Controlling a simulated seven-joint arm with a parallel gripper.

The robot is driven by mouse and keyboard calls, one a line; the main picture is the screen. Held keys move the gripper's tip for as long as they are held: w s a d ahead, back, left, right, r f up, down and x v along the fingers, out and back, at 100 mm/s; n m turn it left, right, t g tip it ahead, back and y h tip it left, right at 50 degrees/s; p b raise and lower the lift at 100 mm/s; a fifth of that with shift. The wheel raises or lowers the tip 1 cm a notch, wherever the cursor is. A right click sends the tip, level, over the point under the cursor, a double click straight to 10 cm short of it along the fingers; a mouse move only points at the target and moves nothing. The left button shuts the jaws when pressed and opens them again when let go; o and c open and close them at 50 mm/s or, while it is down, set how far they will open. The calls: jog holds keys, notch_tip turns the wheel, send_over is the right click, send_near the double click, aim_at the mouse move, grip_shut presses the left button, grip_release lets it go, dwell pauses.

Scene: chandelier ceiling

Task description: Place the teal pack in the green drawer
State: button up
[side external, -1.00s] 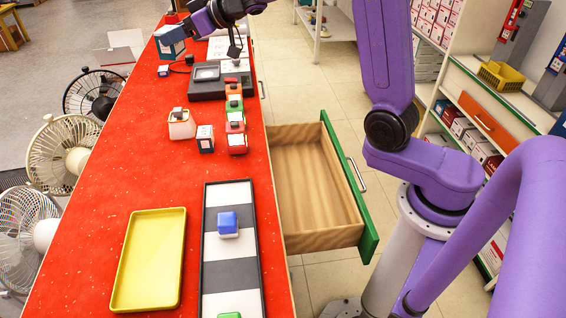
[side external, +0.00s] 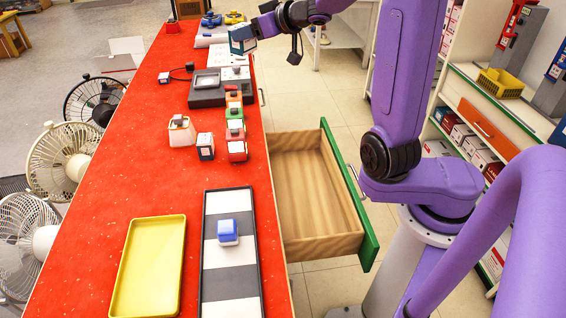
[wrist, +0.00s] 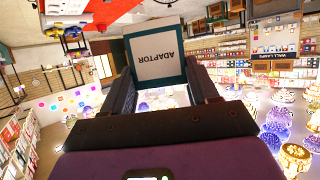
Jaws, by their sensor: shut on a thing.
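The teal pack (side external: 242,40) is a small box with a white face, held in my gripper (side external: 254,31) above the far right edge of the red counter. In the wrist view the pack (wrist: 155,52) shows a white label reading "ADAPTOR" with a teal border. It sits between the two fingers of my gripper (wrist: 162,88), which are shut on it. The green drawer (side external: 350,198) is pulled open on the counter's right side, with an empty wooden interior. It stands well nearer the camera than my gripper.
The red counter (side external: 110,200) holds a yellow tray (side external: 150,265), a striped tray (side external: 231,270) with a blue-topped block (side external: 227,232), several small coloured boxes and a dark device (side external: 208,95). Fans (side external: 62,160) stand on the left. Floor is clear beyond the drawer.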

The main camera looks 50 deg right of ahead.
jog(key=s+d+m+h, duration=0.3)
jog(key=s+d, duration=0.1)
jog(key=s, duration=0.5)
jog(key=s+d+m+h, duration=0.2)
jog(key=s+d+h, duration=0.1)
jog(key=s, duration=0.7)
notch_tip(320, 180, down, 34)
jog(key=shift+w+d+f+g+y, duration=0.2)
jog(key=shift+g+y, duration=0.1)
jog(key=shift+g, duration=0.1)
